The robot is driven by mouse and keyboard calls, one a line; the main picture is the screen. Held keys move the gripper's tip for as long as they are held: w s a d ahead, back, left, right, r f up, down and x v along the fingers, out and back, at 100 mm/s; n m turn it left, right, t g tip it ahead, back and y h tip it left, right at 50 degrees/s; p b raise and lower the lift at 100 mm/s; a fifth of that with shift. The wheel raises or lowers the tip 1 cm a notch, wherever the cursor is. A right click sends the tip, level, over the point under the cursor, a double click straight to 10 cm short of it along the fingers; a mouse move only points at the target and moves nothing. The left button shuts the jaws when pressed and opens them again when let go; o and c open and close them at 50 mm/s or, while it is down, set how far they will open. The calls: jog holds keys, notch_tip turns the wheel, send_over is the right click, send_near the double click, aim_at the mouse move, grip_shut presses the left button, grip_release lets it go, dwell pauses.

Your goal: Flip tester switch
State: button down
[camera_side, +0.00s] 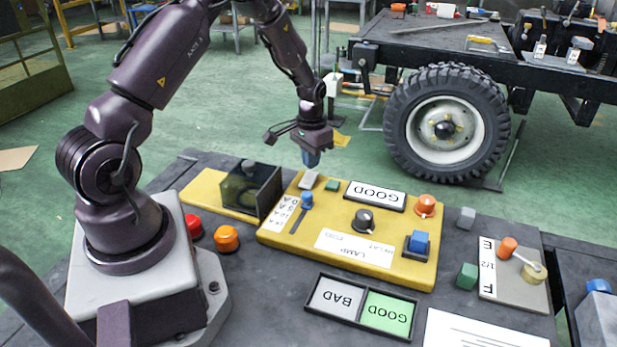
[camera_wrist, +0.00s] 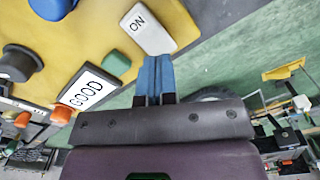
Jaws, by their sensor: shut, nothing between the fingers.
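The yellow tester panel (camera_side: 290,236) lies on the dark bench. At its far left corner is a white rocker switch (camera_side: 309,180), which also shows in the wrist view (camera_wrist: 148,28) with "ON" printed on its face. My gripper (camera_side: 311,160) is above the panel's far edge, close to this switch. Its blue fingertips (camera_wrist: 154,66) are shut together, empty, and end at the switch's lower edge in the wrist view. I cannot tell whether they touch it. A small green block (camera_side: 331,185) and a "GOOD" display (camera_side: 375,195) sit beside the switch.
The panel also carries a blue slider knob (camera_side: 307,199), a black dial (camera_side: 363,220), an orange knob (camera_side: 426,205) and a blue button (camera_side: 419,241). A dark open box (camera_side: 266,190) stands left of the panel. A GOOD/BAD tray (camera_side: 361,327) lies in front.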

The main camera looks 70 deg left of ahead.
aim_at(311, 174)
jog(key=shift+f, duration=1.3)
dwell(0.9)
jog(key=shift+r, duration=3.5)
